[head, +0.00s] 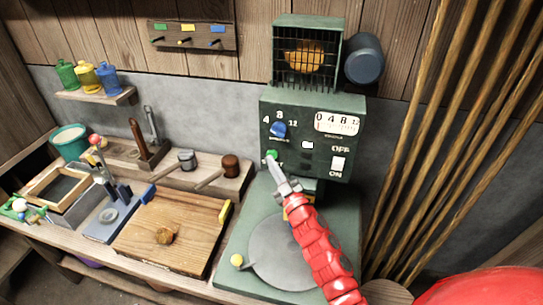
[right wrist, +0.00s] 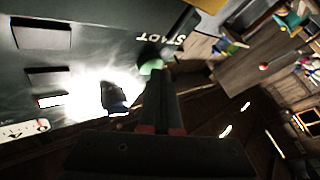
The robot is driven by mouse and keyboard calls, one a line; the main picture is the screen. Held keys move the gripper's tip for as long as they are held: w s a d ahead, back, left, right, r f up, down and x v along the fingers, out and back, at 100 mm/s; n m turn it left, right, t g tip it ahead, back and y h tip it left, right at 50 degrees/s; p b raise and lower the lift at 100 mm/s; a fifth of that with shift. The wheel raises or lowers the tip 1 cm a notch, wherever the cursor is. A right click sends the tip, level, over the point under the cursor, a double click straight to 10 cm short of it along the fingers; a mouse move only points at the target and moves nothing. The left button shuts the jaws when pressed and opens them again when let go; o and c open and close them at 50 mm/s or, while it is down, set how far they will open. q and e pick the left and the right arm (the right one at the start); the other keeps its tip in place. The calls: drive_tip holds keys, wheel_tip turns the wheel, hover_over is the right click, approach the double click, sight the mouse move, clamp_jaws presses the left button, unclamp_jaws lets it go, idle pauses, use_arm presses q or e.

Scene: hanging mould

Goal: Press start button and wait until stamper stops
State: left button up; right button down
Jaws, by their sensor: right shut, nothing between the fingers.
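The green stamper machine (head: 314,107) stands at the right end of the bench. Its green start button (head: 271,155) is on the lower left of the front panel, and shows in the right wrist view (right wrist: 151,67) beside the word START. My right gripper (head: 277,172) is shut and empty, its tip at the button's lower edge. Whether it touches or presses the button I cannot tell. In the right wrist view the closed fingers (right wrist: 160,84) point at the button. The stamper's lower part is partly hidden behind my right arm. My left gripper is not in view.
The panel also has a blue knob (head: 278,130), a dial (head: 337,122) and an OFF/ON switch (head: 338,163). A round plate (head: 268,242) lies below. A wooden board (head: 190,222) and tools are to the left. Tall poles (head: 418,150) lean at the right.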

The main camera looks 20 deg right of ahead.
drive_tip(key=shift+w+d, duration=0.15)
drive_tip(key=shift+w, duration=0.05)
drive_tip(key=shift+s, duration=0.1)
idle(0.4)
drive_tip(key=shift+s+a, duration=0.45)
drive_tip(key=shift+s, duration=0.2)
drive_tip(key=shift+f, duration=0.1)
drive_tip(key=shift+s+a+b, duration=0.3)
drive_tip(key=shift+s+a, duration=0.45)
drive_tip(key=shift+s, duration=0.3)
drive_tip(key=shift+s+a+b, duration=0.3)
drive_tip(key=shift+s+a, duration=0.4)
drive_tip(key=shift+s, duration=0.35)
